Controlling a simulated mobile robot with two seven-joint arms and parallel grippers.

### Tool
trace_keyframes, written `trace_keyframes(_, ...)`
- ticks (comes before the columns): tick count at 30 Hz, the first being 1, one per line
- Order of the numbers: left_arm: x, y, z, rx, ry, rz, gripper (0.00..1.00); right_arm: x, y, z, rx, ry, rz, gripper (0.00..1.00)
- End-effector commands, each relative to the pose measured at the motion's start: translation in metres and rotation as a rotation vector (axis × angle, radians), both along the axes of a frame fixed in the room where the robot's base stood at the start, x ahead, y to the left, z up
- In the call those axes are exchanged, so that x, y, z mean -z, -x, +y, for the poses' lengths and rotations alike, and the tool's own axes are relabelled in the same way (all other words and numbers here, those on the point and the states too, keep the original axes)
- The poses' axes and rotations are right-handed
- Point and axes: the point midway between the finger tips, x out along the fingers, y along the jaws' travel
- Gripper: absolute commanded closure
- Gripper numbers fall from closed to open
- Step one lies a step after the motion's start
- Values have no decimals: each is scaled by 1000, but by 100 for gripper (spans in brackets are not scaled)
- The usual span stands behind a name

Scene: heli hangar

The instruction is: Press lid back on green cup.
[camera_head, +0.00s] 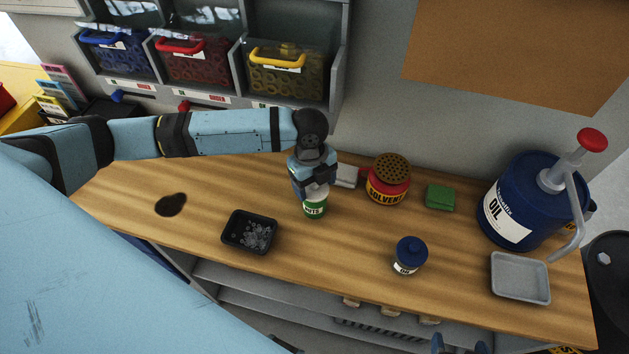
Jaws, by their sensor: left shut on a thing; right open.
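The green cup (315,210), with a white label, stands upright on the workbench near its middle. A white lid (319,189) shows at the top of the cup, between the fingers of my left gripper (315,188). My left gripper points down over the cup and is shut on the lid. The gripper hides part of the lid, so I cannot tell whether it sits flush on the rim. My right gripper (460,346) is at the bottom edge, mostly out of view, with its fingertips apart, and away from the cup.
A black tray of small metal parts (229,243) is left of the cup.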

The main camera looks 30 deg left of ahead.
Motion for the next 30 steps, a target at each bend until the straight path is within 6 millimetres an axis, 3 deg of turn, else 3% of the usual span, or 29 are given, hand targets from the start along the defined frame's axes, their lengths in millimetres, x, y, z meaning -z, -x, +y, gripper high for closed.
trace_keyframes(30,0,0,0,0,0,0,50,-11,-1,0,1,0,-3,13)
